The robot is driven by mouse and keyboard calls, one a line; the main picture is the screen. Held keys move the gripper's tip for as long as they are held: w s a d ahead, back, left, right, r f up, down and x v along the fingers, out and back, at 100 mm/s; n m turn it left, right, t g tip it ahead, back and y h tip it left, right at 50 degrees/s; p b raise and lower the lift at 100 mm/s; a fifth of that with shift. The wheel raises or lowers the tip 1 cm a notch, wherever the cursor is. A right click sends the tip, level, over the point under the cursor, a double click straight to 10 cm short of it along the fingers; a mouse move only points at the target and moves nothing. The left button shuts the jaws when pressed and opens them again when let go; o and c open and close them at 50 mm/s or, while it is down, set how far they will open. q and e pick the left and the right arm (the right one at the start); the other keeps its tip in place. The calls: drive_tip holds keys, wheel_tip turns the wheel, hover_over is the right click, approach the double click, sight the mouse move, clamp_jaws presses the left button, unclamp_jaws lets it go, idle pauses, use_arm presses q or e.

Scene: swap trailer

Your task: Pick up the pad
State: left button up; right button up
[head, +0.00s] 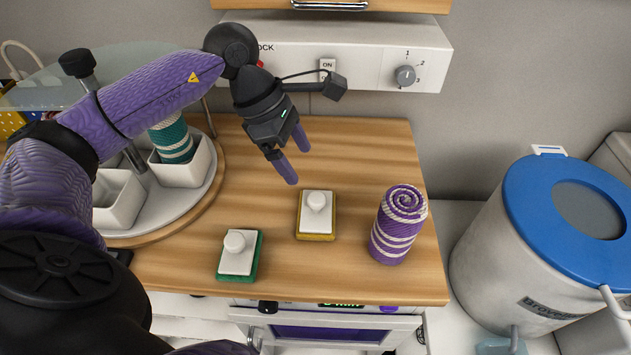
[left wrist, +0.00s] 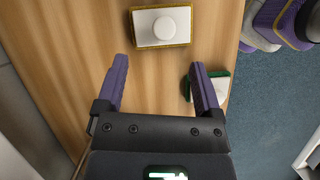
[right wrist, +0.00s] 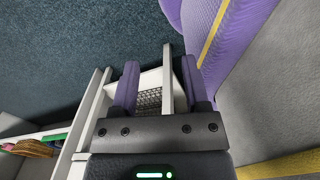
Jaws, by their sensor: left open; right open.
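Two pads with white tops and round white knobs lie on the wooden worktop. The yellow-edged pad (head: 316,225) is near the middle, and it also shows beyond the fingertips in the left wrist view (left wrist: 146,33). The green-edged pad (head: 237,264) is nearer the front edge; in the left wrist view (left wrist: 221,85) a finger partly covers it. My left gripper (head: 298,166) is open and empty, above the worktop just behind the yellow-edged pad and apart from it. My right gripper (right wrist: 159,64) is open in its wrist view, with neither pad in that view.
A purple-and-white roll (head: 388,246) stands right of the pads. A round tray (head: 205,190) at left holds white cups, one with a teal roll (head: 172,138). A control box (head: 370,45) is behind; a blue-lidded bin (head: 510,245) stands at right. Bare wood (head: 360,150) lies behind the pads.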

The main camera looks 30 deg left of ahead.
sight(316, 197)
use_arm(q)
drive_tip(key=x, duration=0.3)
drive_tip(key=b+x, duration=0.1)
drive_tip(key=x, duration=0.2)
drive_tip(key=b+x, duration=0.1)
drive_tip(key=x, duration=0.1)
drive_tip(key=shift+s+d+f, duration=0.1)
drive_tip(key=shift+s+f, duration=0.2)
drive_tip(key=shift+f, duration=0.15)
drive_tip(key=shift+d+f, duration=0.15)
drive_tip(key=shift+f, duration=0.1)
clamp_jaws()
use_arm(e)
drive_tip(key=shift+s+d+f, duration=0.8)
drive_tip(key=shift+d+f, duration=0.15)
drive_tip(key=shift+f, duration=0.15)
